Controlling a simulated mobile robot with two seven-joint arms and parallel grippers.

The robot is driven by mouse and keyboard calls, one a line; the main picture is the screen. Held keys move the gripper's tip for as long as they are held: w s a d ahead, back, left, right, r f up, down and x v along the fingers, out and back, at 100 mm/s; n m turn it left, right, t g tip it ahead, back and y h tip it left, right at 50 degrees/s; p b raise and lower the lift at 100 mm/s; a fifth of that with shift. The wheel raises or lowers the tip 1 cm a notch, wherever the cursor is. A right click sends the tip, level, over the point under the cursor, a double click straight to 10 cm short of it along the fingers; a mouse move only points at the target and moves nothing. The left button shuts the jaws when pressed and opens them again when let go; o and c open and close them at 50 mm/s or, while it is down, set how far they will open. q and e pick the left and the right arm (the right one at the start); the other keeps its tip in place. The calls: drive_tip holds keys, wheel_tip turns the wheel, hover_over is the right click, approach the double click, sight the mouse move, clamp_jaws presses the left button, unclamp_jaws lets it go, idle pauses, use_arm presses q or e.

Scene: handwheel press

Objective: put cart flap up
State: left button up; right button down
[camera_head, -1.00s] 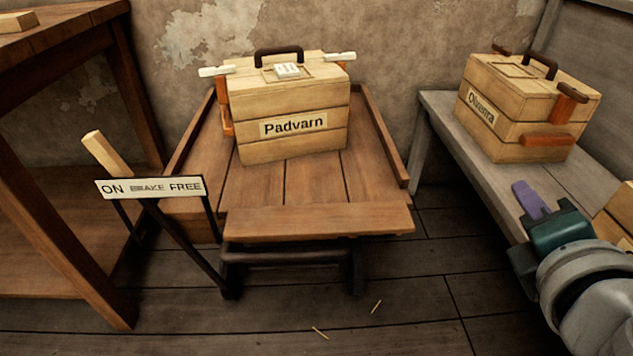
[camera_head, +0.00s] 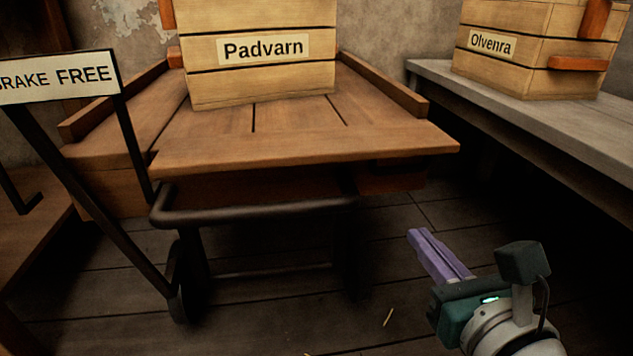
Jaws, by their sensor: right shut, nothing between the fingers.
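The wooden cart (camera_head: 107,138) stands ahead with raised side boards. Its flap (camera_head: 310,151) is the wide plank across the near end; it lies down, roughly level with the bed. A dark bar (camera_head: 255,212) runs below it. A crate labelled Padvarn (camera_head: 262,75) stands on the bed behind the flap. My right gripper (camera_head: 416,237), with purple fingers, is shut and empty. It is in front of and below the flap's right part, apart from it. My left gripper is out of view.
A brake sign (camera_head: 60,77) on dark posts stands left of the cart, cut off by the picture edge. At right, a grey bench (camera_head: 530,115) carries a crate labelled Olvenra (camera_head: 530,75). The floor between cart and bench is open, with bits of straw.

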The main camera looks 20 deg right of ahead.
drive_tip(key=b+x, duration=0.3)
drive_tip(key=x, duration=0.6)
drive_tip(key=r+p, duration=0.4)
drive_tip(key=shift+s+a, duration=0.15)
drive_tip(key=shift+s, duration=0.15)
drive_tip(key=shift+w, duration=0.1)
